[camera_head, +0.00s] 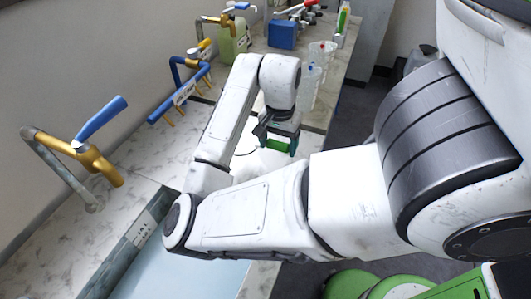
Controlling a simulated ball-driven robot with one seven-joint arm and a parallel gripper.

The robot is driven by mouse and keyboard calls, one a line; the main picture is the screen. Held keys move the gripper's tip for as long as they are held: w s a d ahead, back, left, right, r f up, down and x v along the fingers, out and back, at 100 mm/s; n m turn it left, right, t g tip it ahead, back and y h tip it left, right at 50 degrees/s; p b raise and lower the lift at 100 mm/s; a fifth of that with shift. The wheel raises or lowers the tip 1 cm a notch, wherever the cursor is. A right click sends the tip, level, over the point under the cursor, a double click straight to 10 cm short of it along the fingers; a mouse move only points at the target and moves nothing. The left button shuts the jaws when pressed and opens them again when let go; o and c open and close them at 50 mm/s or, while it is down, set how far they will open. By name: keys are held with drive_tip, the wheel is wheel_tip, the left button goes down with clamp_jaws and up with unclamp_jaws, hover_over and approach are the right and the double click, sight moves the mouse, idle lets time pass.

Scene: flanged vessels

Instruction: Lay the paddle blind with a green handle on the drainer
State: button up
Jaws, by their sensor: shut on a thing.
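My gripper (277,139) points down over the counter, beyond the bend of my arm. It is shut on a green piece (279,147), which looks like the green handle of the paddle blind. The blind's plate cannot be made out; the fingers and my arm hide much of this spot. A white surface (268,158) shows just below and left of the gripper, partly behind my arm; I cannot tell what it belongs to. I cannot pick out the drainer for sure.
A sink (190,275) lies at the front. Clear beakers (312,82), a blue box (283,34) and a green canister (233,40) stand farther back.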

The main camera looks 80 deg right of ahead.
drive_tip(key=w+d+f, duration=0.1)
drive_tip(key=f, duration=0.1)
drive_tip(key=w+d+f+b, duration=0.2)
drive_tip(key=d+f, duration=0.1)
drive_tip(key=shift+f, duration=0.3)
drive_tip(key=shift+w+d+f, duration=0.1)
drive_tip(key=shift+f, duration=1.75)
drive_tip(key=o, duration=1.7)
drive_tip(key=shift+c, duration=0.2)
wheel_tip(320, 180, up, 12)
drive_tip(key=p, duration=0.2)
